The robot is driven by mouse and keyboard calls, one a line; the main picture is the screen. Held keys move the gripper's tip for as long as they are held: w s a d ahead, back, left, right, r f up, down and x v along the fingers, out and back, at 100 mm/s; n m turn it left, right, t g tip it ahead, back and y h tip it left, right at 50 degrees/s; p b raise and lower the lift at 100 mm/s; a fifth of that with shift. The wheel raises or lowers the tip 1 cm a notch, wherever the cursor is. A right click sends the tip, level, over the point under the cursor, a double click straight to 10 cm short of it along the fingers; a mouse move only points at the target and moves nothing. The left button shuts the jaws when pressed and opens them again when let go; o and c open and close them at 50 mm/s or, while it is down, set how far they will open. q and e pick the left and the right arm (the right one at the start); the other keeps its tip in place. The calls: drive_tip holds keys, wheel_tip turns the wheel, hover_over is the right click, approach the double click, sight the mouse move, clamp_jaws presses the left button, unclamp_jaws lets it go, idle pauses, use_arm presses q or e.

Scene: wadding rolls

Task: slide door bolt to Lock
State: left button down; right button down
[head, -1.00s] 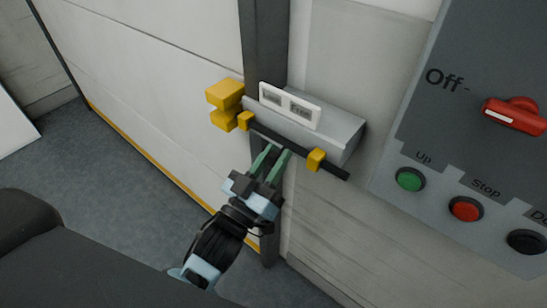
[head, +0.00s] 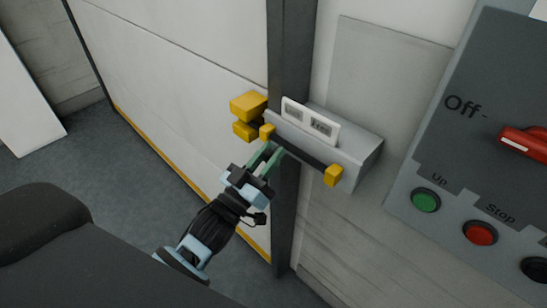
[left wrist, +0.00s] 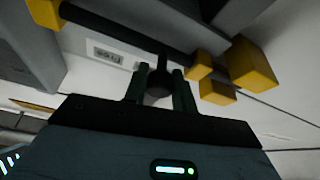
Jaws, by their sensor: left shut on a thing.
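The door bolt is a black rod (head: 305,155) running through two yellow guides (head: 333,175) along the front of a grey housing (head: 355,150). Its right end is now at the right guide. A white two-part label (head: 310,123) is on the housing. Two yellow blocks (head: 248,105) are on the door just left of the left guide. I cannot tell whether the rod's left end sits between them. My left gripper (head: 268,157) is shut on the bolt's dark round knob (left wrist: 159,82), near the left guide. My right gripper is not in view.
A grey control panel (head: 455,150) with a red switch (head: 525,143), a green button (head: 426,200) and a red button (head: 480,232) is at the right. A dark post (head: 288,225) stands below the housing. The floor (head: 130,165) at the left is clear.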

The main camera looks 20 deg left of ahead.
sight(264, 161)
use_arm(q)
drive_tip(key=c, duration=1.3)
unclamp_jaws()
drive_tip(key=shift+a, duration=0.25)
drive_tip(key=shift+o, duration=0.8)
drive_tip(key=b+v, duration=0.1)
drive_tip(key=v, duration=0.5)
drive_tip(key=shift+s+f, duration=0.15)
drive_tip(key=shift+f, duration=0.15)
drive_tip(key=shift+s+a+f+b, duration=0.1)
drive_tip(key=shift+s+a+b, duration=0.15)
drive_tip(key=shift+s, duration=0.4)
